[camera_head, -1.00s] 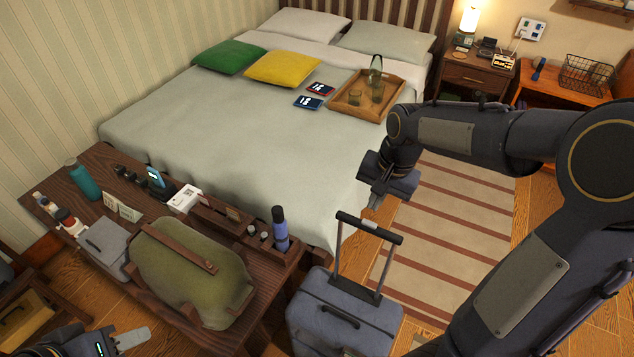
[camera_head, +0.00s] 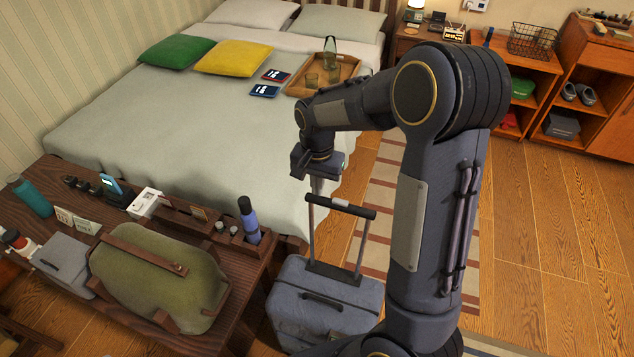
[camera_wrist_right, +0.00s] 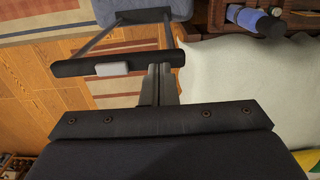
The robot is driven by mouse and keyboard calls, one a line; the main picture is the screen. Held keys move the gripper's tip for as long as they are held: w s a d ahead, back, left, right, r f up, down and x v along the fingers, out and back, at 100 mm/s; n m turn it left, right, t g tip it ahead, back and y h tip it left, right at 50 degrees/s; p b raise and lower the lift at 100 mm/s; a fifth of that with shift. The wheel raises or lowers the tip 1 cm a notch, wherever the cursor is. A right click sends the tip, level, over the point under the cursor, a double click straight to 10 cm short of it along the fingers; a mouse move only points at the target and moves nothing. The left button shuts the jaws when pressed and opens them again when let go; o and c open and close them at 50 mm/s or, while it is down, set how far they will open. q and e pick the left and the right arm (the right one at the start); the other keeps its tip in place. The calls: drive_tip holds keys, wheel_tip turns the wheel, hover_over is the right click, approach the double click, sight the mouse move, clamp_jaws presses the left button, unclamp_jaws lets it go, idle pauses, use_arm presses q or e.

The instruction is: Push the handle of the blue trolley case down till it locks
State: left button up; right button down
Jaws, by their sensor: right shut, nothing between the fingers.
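The blue trolley case (camera_head: 318,308) stands upright on the floor beside the wooden bench. Its pull handle (camera_head: 341,207) is raised on two thin rods, with a dark grip bar on top. My right gripper (camera_head: 318,186) is shut and empty, pointing down close by the left part of the bar. In the right wrist view, the shut fingers (camera_wrist_right: 159,82) reach to the handle bar (camera_wrist_right: 92,68), near its right end; I cannot tell whether they touch it. A light grey button shows on the bar. My left gripper is not in view.
The bench (camera_head: 246,283) on the left holds an olive bag (camera_head: 158,285), a blue bottle (camera_head: 249,222) and several small items. The bed (camera_head: 215,133) lies behind the case. A striped rug (camera_head: 384,185) and open wooden floor (camera_head: 545,235) lie to the right.

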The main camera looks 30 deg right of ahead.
drive_tip(key=shift+f, duration=0.1)
wheel_tip(320, 180, down, 11)
drive_tip(key=b, duration=0.8)
idle(0.5)
wheel_tip(320, 180, down, 11)
drive_tip(key=b, duration=0.8)
idle(0.6)
drive_tip(key=shift+f+b, duration=4.05)
drive_tip(key=shift+f, duration=1.4)
drive_tip(key=shift+r, duration=0.1)
wheel_tip(320, 180, up, 8)
drive_tip(key=p, duration=0.6)
drive_tip(key=shift+p, duration=0.4)
